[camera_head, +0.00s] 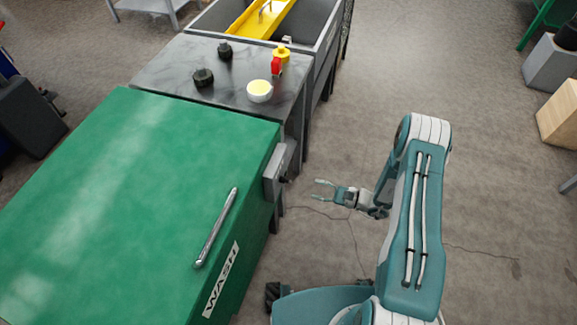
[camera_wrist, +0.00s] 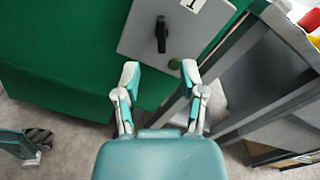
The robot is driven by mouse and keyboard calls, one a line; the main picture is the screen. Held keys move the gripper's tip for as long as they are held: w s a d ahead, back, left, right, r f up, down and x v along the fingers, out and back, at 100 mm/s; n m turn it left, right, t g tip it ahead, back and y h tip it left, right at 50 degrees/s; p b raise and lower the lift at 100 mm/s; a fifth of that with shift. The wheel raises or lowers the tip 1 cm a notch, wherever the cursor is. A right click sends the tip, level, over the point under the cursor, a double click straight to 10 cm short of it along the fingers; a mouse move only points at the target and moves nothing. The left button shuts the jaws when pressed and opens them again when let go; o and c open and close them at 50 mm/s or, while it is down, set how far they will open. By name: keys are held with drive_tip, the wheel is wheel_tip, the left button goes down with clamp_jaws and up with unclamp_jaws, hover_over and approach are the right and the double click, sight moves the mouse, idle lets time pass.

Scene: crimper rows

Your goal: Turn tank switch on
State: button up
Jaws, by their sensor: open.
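The tank switch is a black knob (camera_wrist: 161,34) on a grey panel (camera_wrist: 135,38) with a small "1" label, seen ahead of my gripper in the wrist view. A small green round spot (camera_wrist: 174,63) lies below it on the panel. In the head view the grey switch box (camera_head: 275,172) sits on the right side of the green tank (camera_head: 130,180). My gripper (camera_head: 320,189) is open and empty, to the right of the box and apart from it. In the wrist view its two fingers (camera_wrist: 160,72) point toward the panel, below the knob.
A grey table (camera_head: 150,70) behind the tank bears black knobs (camera_head: 203,77), a white bowl (camera_head: 260,91) and a red and yellow bottle (camera_head: 277,64). A sink with a yellow tray (camera_head: 255,20) stands beyond.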

sight(290, 181)
drive_tip(key=x, duration=1)
drive_tip(key=shift+w+a+f, duration=0.25)
drive_tip(key=shift+w, duration=0.05)
drive_tip(key=shift+c, duration=0.3)
clamp_jaws()
